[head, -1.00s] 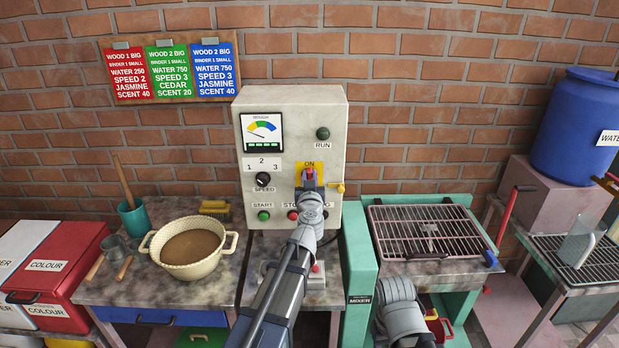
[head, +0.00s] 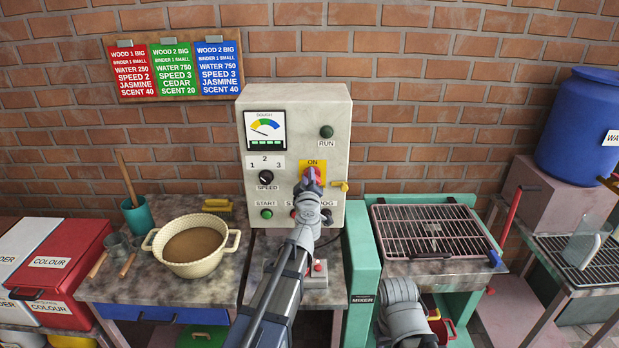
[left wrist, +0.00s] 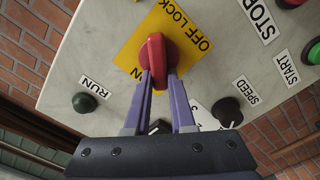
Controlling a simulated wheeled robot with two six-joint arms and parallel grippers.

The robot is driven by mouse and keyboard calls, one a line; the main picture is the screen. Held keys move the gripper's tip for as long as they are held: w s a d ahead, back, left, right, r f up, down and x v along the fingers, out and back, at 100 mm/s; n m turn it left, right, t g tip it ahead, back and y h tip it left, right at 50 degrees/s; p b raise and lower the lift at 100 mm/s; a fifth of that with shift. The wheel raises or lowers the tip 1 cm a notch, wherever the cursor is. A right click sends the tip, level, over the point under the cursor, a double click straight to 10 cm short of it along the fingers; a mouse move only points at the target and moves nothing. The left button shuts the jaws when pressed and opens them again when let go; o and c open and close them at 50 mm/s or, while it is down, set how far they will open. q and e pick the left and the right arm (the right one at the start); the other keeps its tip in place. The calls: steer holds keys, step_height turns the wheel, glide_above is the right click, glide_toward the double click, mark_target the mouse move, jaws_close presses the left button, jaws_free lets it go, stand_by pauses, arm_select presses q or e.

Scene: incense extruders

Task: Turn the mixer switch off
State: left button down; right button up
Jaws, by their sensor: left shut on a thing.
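The red mixer switch (head: 317,174) sits on a yellow plate (left wrist: 193,60) on the front of a pale control box (head: 293,106). In the left wrist view its red handle (left wrist: 156,50) stands between my purple fingers, near the OFF LOCK lettering; part of the ON lettering shows at lower left. My left gripper (left wrist: 158,80) is shut on this handle. In the head view my left gripper (head: 312,187) covers part of the switch. My right forearm shows at the lower right, but its gripper is hidden.
The START button (head: 267,213) and the SPEED knob (head: 266,178) lie left of my left arm. A bowl (head: 190,246) stands on the left table, and a wire rack (head: 430,236) at right.

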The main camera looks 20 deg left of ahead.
arm_select(q)
steer(key=shift+s+a+f+n+b, duration=0.1)
steer(key=shift+f+n+b, duration=0.1)
steer(key=shift+n, duration=1.15)
steer(key=shift+w+a+f+n+b, duration=0.1)
steer(key=shift+f+n+b, duration=0.15)
steer(key=shift+n, duration=1.15)
steer(key=shift+s+a+f+n+b, duration=0.1)
steer(key=shift+f+n+b, duration=0.1)
steer(key=shift+n, duration=1.15)
steer(key=c, duration=0.8)
jaws_free()
steer(key=shift+o, duration=0.2)
steer(key=v, duration=0.7)
steer(key=shift+s, duration=0.4)
steer(key=shift+d, duration=0.15)
